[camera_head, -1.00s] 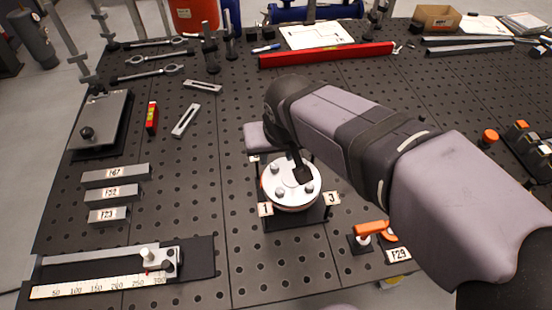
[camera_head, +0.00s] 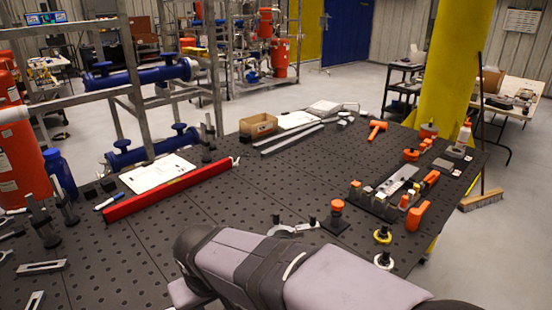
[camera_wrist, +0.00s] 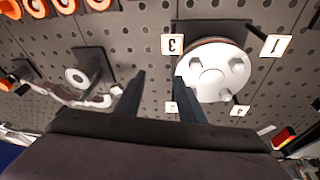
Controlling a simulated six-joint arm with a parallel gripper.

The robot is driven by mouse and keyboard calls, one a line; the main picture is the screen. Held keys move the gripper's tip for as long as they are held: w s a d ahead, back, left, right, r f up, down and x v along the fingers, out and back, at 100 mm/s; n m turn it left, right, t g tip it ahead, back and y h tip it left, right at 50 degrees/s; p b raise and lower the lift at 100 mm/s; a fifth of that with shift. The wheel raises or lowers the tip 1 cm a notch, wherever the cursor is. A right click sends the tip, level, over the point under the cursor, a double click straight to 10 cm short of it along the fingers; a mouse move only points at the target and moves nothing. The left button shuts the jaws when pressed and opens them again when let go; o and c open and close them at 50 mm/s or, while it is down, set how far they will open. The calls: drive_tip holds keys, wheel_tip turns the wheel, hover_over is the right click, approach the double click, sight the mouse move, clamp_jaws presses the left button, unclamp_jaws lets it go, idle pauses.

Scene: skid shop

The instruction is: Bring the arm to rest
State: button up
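My arm (camera_head: 300,275) reaches in along the bottom of the head view, and its gripper end is out of that frame. In the wrist view my gripper (camera_wrist: 158,88) shows two dark fingers spread apart with only the perforated table top between them. It is open and empty. A round silver flange (camera_wrist: 208,78) with bolt heads sits on a dark plate just beyond the right finger, which overlaps its edge in the picture. Number tags, including 3 (camera_wrist: 172,44) and 1 (camera_wrist: 276,45), stand around it.
The perforated table (camera_head: 225,215) holds a red level (camera_head: 168,193), a cardboard box (camera_head: 258,125), an orange-handled tool rack (camera_head: 385,195) and an orange-topped block (camera_head: 336,214). A yellow column (camera_head: 455,65) stands behind. The table's middle is mostly clear.

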drive_tip(key=d+f+m+g+h, duration=0.1)
drive_tip(key=d+f+m+h, duration=0.15)
drive_tip(key=d, duration=0.75)
drive_tip(key=d+f+m+g+h, duration=0.1)
drive_tip(key=d+f+m, duration=0.15)
drive_tip(key=d, duration=0.85)
drive_tip(key=s+d+f+m+g+y+p, duration=0.1)
drive_tip(key=s+d+f+y, duration=0.1)
drive_tip(key=s+d+f, duration=0.3)
drive_tip(key=s+d, duration=0.2)
drive_tip(key=s, duration=0.2)
drive_tip(key=shift+d+f+m, duration=0.15)
drive_tip(key=shift+d+m, duration=0.1)
drive_tip(key=shift+m, duration=0.15)
drive_tip(key=shift+w+y, duration=0.1)
drive_tip(key=shift+y, duration=0.15)
